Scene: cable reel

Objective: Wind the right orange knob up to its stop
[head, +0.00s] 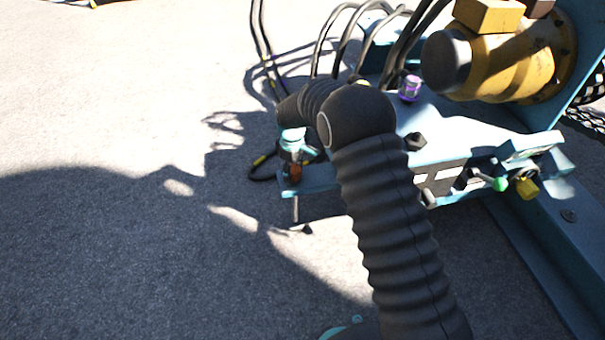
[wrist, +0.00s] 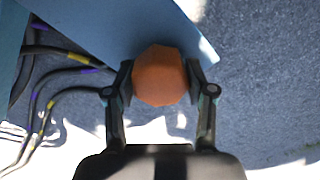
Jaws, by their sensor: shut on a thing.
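The orange knob (wrist: 160,76) is a faceted round knob at the edge of the blue panel, in the middle of the wrist view. My gripper (wrist: 160,84) has a finger on each side of it, and the fingers are shut on it. In the head view a small part of the orange knob (head: 296,171) shows below my wrist at the left end of the blue panel. My gripper (head: 294,160) is mostly hidden there by my own arm. The knob's turn angle and its stop cannot be made out.
The blue panel (head: 325,178) carries a green knob (head: 500,184), a yellow knob (head: 527,188) and dark levers to the right. A yellow drum (head: 515,65) sits behind. Black hoses (head: 262,45) hang behind and left of the panel. The pavement (head: 120,110) at left is clear.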

